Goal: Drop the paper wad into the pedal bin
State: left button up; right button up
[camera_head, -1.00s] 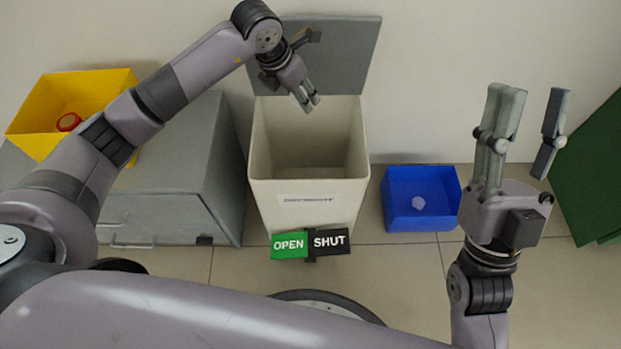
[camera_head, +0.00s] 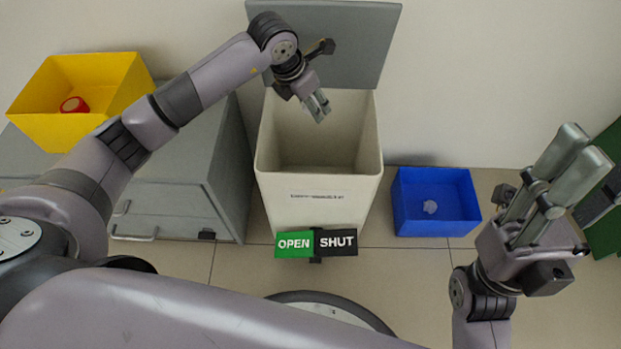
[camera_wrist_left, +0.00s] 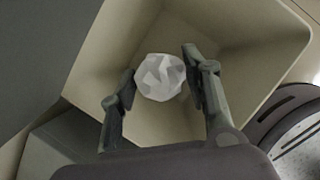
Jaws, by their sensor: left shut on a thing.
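The pedal bin (camera_head: 318,208) is a tall cream bin with its grey lid (camera_head: 338,42) standing open against the wall. My left gripper (camera_head: 320,113) is over the bin's open mouth. In the left wrist view its fingers are shut on a crumpled white paper wad (camera_wrist_left: 160,77), with the bin's inner walls (camera_wrist_left: 130,40) around and below it. The gripper hides the wad in the head view. My right gripper (camera_head: 594,160) is open and empty at the right, away from the bin.
A green OPEN and black SHUT sign (camera_head: 316,243) is at the bin's front. A blue bin (camera_head: 437,222) holding a pale lump stands to the right. A yellow bin (camera_head: 110,75) with a red item sits on a grey cabinet (camera_head: 205,165) at left.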

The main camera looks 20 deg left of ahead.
pick_arm(q)
jog(key=o, duration=0.8)
jog(key=v, duration=1.2)
jog(key=shift+s+f, duration=0.1)
jog(key=shift+s, duration=0.05)
